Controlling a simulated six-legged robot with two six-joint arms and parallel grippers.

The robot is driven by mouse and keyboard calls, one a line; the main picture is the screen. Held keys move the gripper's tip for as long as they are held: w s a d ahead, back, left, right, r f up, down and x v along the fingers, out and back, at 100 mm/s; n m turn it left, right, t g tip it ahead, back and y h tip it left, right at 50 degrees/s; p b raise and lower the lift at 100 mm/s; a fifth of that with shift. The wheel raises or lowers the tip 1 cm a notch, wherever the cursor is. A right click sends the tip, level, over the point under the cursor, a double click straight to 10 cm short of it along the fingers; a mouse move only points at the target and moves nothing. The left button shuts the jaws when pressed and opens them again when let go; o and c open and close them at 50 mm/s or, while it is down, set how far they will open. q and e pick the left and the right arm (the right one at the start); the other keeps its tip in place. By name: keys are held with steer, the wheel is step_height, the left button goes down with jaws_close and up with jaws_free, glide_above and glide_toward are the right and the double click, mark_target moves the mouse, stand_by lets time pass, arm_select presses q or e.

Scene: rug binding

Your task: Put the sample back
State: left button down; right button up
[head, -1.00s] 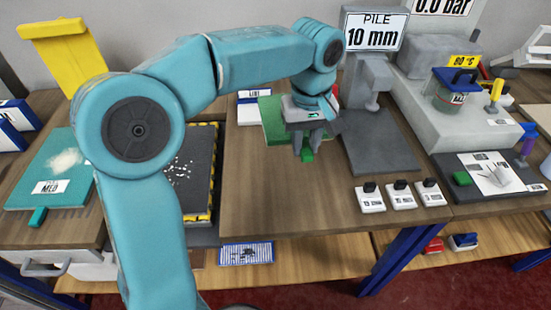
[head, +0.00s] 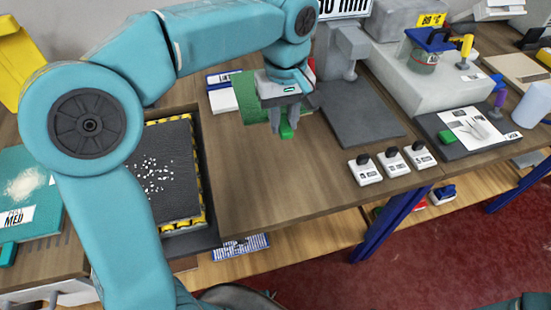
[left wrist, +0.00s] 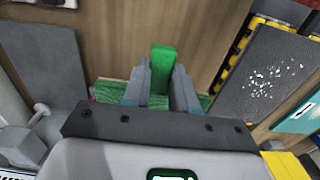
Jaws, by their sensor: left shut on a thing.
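The green sample (head: 244,97) is a flat green pad with a bright green tab (head: 286,131). It is at the back of the wooden bench, partly hidden behind my left gripper (head: 283,122). My left gripper is shut on the tab, pointing down. In the left wrist view the tab (left wrist: 162,62) stands between the two fingers, and strips of the green pad (left wrist: 110,91) show on both sides of them. I cannot tell whether the pad touches the bench. My right gripper is not in view.
A grey plate with a pile gauge (head: 352,112) is right of the gripper. Several white labelled blocks (head: 365,171) stand near the front edge. A dark tray with white bits (head: 160,175) and a teal MED pad (head: 30,182) lie left. The bench front middle is clear.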

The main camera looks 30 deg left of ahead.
arm_select(q)
steer(key=b, duration=0.1)
glide_above(281, 175)
step_height(281, 175, down, 12)
steer(key=shift+w+r, duration=0.15)
step_height(281, 175, down, 4)
steer(key=shift+r, duration=0.2)
steer(key=shift+f, duration=0.4)
steer(key=shift+r, duration=0.1)
steer(key=shift+b, duration=0.4)
steer(key=c, duration=0.9)
jaws_free()
steer(key=shift+f, duration=0.2)
steer(key=shift+r, duration=0.1)
